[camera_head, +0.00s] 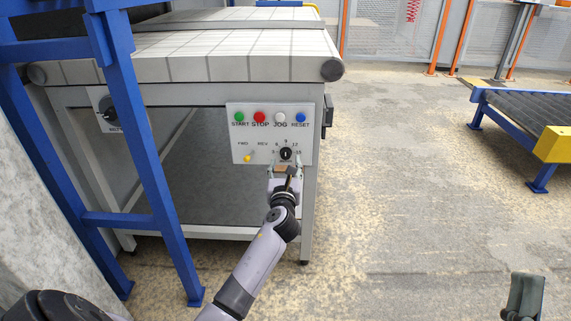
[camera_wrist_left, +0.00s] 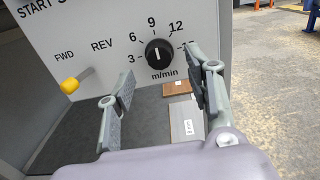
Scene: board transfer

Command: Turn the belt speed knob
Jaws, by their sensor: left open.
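The belt speed knob (camera_head: 286,153) is a round black dial on the white control panel (camera_head: 243,128), below the buttons. In the left wrist view the knob (camera_wrist_left: 158,53) has a white line pointing up, roughly toward the 9 on its scale, with "m/min" printed below. My left gripper (camera_head: 286,168) is open in front of the panel, just below the knob in the head view. In the left wrist view its two fingers (camera_wrist_left: 163,80) stand apart with the knob between and beyond their tips; I see no contact. My right gripper (camera_head: 523,297) is partly visible at the lower right; its jaws are unclear.
Green, red, white and blue buttons line the panel's top. A yellow FWD/REV lever (camera_wrist_left: 70,85) sticks out left of the knob. A blue frame (camera_head: 135,130) stands at left. A brown block (camera_wrist_left: 177,88) and grey block (camera_wrist_left: 186,121) show below the panel.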

